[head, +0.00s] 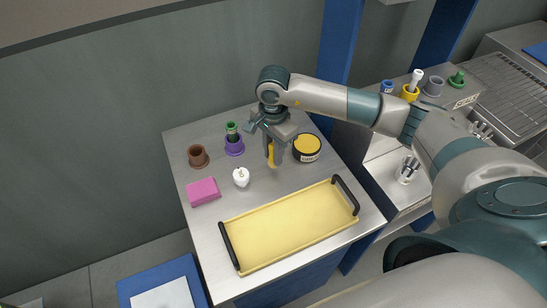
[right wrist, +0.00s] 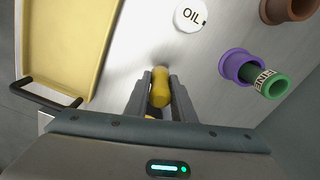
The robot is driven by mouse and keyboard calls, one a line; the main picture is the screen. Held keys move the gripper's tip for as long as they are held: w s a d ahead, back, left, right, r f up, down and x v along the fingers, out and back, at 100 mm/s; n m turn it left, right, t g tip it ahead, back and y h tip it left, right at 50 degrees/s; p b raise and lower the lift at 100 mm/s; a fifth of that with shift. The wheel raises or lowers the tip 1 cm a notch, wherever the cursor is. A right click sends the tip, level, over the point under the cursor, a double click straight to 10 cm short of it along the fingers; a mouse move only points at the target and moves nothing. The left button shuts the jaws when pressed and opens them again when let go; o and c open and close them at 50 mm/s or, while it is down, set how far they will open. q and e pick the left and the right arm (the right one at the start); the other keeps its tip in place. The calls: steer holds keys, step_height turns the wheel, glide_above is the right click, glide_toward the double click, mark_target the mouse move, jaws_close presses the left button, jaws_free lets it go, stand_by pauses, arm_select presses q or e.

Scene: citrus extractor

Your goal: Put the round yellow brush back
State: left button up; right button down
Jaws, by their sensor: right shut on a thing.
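My right gripper (head: 271,160) is above the steel table, pointing down, its fingers shut on a yellow thing (head: 271,154). In the right wrist view the gripper (right wrist: 160,100) grips this rounded yellow piece (right wrist: 160,86), which looks like the yellow brush; its lower end is hidden, and I cannot tell whether it touches the table. A round black and yellow tin (head: 306,148) with a label stands just right of the gripper. A yellow cup (head: 409,93) with a white-topped item in it stands on the side counter at the right. My left gripper is not in view.
A yellow tray (head: 290,224) with black handles fills the table front. A white OIL bottle (head: 241,177), pink block (head: 203,192), brown cup (head: 198,156) and purple cup (head: 234,146) holding a green item stand left.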

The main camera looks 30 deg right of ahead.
steer(key=shift+f, duration=0.1)
steer(key=shift+f+p, duration=0.3)
steer(key=shift+p, duration=0.05)
step_height(320, 180, down, 2)
steer(key=shift+p, duration=0.4)
steer(key=shift+f, duration=0.25)
steer(key=shift+s+f, duration=0.15)
steer(key=shift+s, duration=0.05)
steer(key=c, duration=1.5)
jaws_free()
steer(key=shift+f, duration=0.15)
steer(key=shift+w, duration=0.2)
steer(key=shift+s, duration=0.1)
